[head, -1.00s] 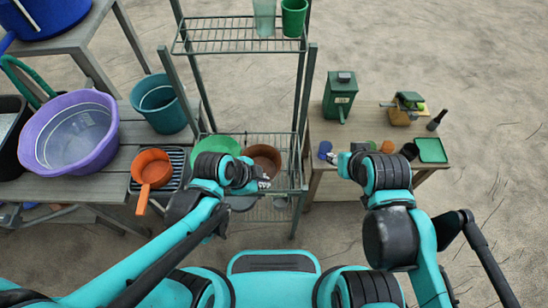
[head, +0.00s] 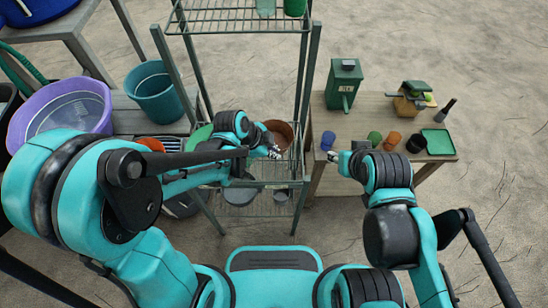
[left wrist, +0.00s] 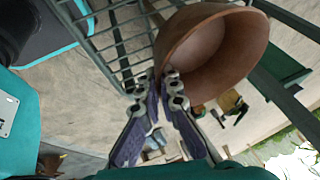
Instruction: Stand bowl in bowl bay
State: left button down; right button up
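The brown bowl (head: 280,133) is by the right side of the wire rack, at the tip of my left gripper (head: 275,153). In the left wrist view the bowl (left wrist: 205,45) fills the upper middle, tilted, with its inside partly visible. My left gripper (left wrist: 160,90) has its fingertips close together at the bowl's rim and appears shut on it. Whether the bowl touches the shelf is unclear. My right gripper (head: 333,156) is at the left edge of the right table; its finger opening is too small to tell. I cannot identify the bowl bay.
The wire rack (head: 262,165) stands in the middle, with a green bowl (head: 199,137) left of my gripper. The right table (head: 350,125) holds a green box (head: 344,84), several small cups and a green tray (head: 438,142). A purple tub (head: 60,115) and teal bucket (head: 154,93) stand left.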

pick_arm(q)
jog(key=shift+f+b, duration=0.5)
jog(key=shift+f, duration=0.9)
jog(key=shift+f, duration=0.15)
jog(key=c, duration=1.7)
grip_release()
